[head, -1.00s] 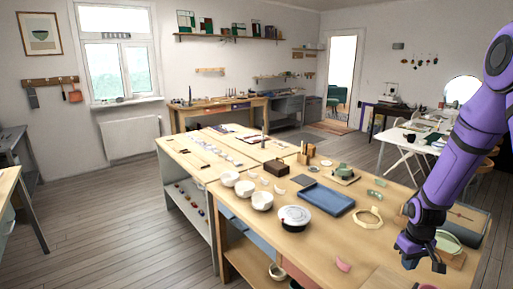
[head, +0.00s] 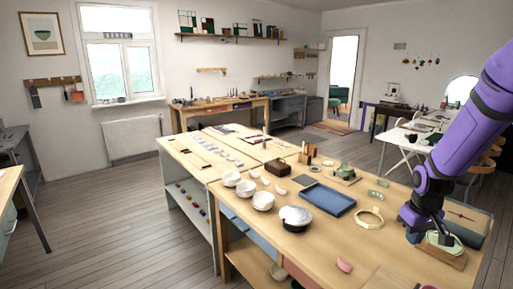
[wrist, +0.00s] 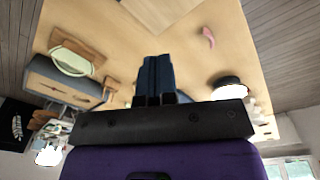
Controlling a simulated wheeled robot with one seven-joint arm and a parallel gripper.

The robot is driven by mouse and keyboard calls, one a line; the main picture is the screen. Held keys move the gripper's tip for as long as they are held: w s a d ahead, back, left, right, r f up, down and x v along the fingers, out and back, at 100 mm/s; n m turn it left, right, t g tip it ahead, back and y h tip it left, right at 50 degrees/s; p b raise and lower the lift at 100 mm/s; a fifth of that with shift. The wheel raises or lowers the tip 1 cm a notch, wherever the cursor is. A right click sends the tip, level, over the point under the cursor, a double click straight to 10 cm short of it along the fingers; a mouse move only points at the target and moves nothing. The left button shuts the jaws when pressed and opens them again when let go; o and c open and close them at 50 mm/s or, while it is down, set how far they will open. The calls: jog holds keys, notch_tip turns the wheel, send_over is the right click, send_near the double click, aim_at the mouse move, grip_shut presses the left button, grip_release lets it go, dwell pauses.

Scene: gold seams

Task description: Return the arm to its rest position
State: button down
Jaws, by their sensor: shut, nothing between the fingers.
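My purple arm (head: 465,140) reaches in from the right over the near table in the head view. My gripper (wrist: 154,62) shows in the wrist view with its two dark fingers together and nothing between them. In the head view, the gripper is small and partly hidden by the arm's last links, close to a pale green dish on a wooden stand (head: 445,250). I cannot tell the exact gap between them.
The wooden table (head: 380,240) holds a blue tray (head: 328,199), white bowls (head: 263,201), a dark-and-white round piece (head: 295,218), a cream ring (head: 369,217) and a pink shard (head: 344,265). Wooden floor (head: 100,220) is clear at left.

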jog(key=s+a+r+t, duration=0.1)
jog(key=s+a+r, duration=0.2)
jog(key=s+r, duration=0.3)
jog(key=s+a+r+m+t, duration=0.1)
jog(key=s+a+r, duration=0.3)
jog(key=r, duration=0.5)
jog(key=s+a+r+t, duration=0.1)
jog(key=s+a+r, duration=0.2)
jog(key=s+r, duration=0.3)
jog(key=s+a+r+t, duration=0.1)
jog(key=s+a+r, duration=0.1)
jog(key=s+r, duration=0.2)
jog(key=s, duration=0.3)
jog(key=shift+s+r+y, duration=0.3)
